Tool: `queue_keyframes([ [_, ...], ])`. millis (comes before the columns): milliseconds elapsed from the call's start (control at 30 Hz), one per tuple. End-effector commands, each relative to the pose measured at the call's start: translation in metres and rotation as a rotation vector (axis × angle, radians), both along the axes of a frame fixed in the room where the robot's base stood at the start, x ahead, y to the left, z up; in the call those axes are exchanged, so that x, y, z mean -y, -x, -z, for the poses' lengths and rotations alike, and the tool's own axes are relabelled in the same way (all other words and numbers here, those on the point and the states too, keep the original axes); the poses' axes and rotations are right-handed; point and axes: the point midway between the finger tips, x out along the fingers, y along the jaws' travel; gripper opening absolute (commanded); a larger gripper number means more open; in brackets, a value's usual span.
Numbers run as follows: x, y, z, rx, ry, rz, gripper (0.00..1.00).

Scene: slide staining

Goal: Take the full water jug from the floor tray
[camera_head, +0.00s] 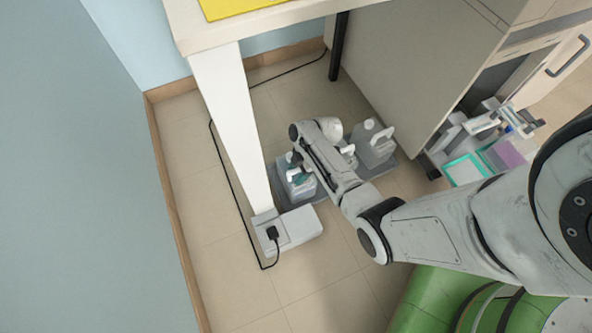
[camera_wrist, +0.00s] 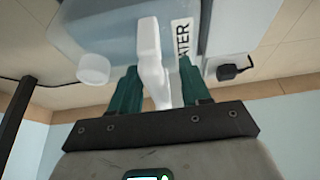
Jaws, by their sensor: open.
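The water jug (camera_head: 303,188) is pale and translucent, standing at the left on the grey floor tray (camera_head: 387,166), close to the table leg. In the wrist view the jug (camera_wrist: 105,30) shows a white cap, a white handle (camera_wrist: 150,50) and a label reading "WATER" in part. My gripper (camera_wrist: 158,75) has its green fingers apart, one on each side of the handle. Whether either finger touches it I cannot tell. In the head view my gripper (camera_head: 297,170) is at the jug's top, partly hidden by my arm. The fill level is unclear.
A second jug (camera_head: 373,147) with a white handle stands at the tray's right. A white table leg (camera_head: 232,120) and a white socket box (camera_head: 300,228) with black plug and cable are close by on the left. A cabinet (camera_head: 420,60) stands behind right.

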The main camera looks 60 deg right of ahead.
Motion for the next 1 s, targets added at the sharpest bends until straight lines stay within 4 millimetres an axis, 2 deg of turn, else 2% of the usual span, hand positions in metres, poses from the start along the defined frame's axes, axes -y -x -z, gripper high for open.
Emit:
queue_keyframes([
  [233,-0.0006,-0.0009,0.001,0.001,0.001,0.0,0.46],
  [700,-0.0006,-0.0008,0.0008,0.0,0.0,0.0,0.01],
  [1000,-0.0005,-0.0007,0.0009,0.0,0.0,0.0,0.0],
])
